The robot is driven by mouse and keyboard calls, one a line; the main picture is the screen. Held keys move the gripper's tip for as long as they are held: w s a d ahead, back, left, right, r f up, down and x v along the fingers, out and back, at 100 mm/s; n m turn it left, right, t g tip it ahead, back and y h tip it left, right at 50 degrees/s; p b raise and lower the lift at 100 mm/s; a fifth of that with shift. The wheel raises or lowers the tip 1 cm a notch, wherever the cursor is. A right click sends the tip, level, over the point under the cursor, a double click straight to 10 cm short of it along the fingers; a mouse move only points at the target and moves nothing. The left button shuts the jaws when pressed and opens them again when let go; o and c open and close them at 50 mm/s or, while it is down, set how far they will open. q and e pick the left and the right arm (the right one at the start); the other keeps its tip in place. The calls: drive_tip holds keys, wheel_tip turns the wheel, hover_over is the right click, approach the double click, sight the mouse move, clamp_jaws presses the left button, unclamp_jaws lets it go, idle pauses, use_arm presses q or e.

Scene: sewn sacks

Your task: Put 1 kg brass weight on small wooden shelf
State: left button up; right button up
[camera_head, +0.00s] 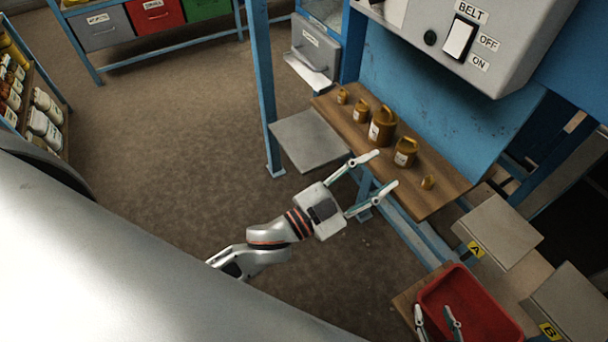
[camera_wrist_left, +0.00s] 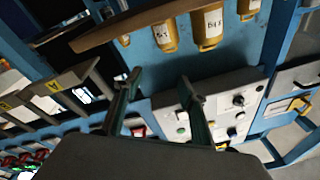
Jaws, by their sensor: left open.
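Several brass weights stand in a row on a wooden shelf (camera_head: 440,203). The largest brass weight (camera_head: 382,126) is in the middle, with medium ones (camera_head: 361,112) (camera_head: 405,152) on either side. My left gripper (camera_head: 382,170) is open and empty, at the shelf's front edge in the picture. The left wrist view shows its fingers (camera_wrist_left: 160,82) apart and the weights (camera_wrist_left: 207,28) upside down. My right gripper (camera_head: 436,318) is open over a red bin.
A grey plate (camera_head: 309,139) sits left of the shelf beside a blue post (camera_head: 262,80). A belt switch box (camera_head: 470,38) overhangs the blue back panel. The red bin (camera_head: 500,318) and grey platforms (camera_head: 497,230) stand at lower right. Open floor lies left.

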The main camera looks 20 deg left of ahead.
use_arm(q)
drive_tip(key=s+a+f+n+g+y, duration=0.2)
drive_tip(key=s+a+f+y, duration=0.1)
drive_tip(key=f, duration=0.6)
drive_tip(key=s+a+f+n+g+y, duration=0.2)
drive_tip(key=s+a+f, duration=0.4)
drive_tip(key=f, duration=0.3)
drive_tip(key=s+a+f+n+g+y, duration=0.2)
drive_tip(key=s+a+f+n+y, duration=0.1)
drive_tip(key=f, duration=0.5)
drive_tip(key=s+a+n, duration=0.1)
drive_tip(key=s+a, duration=0.1)
drive_tip(key=a, duration=0.1)
drive_tip(key=shift+a+f+y, duration=0.3)
drive_tip(key=shift+f, duration=0.1)
drive_tip(key=shift+w, duration=0.1)
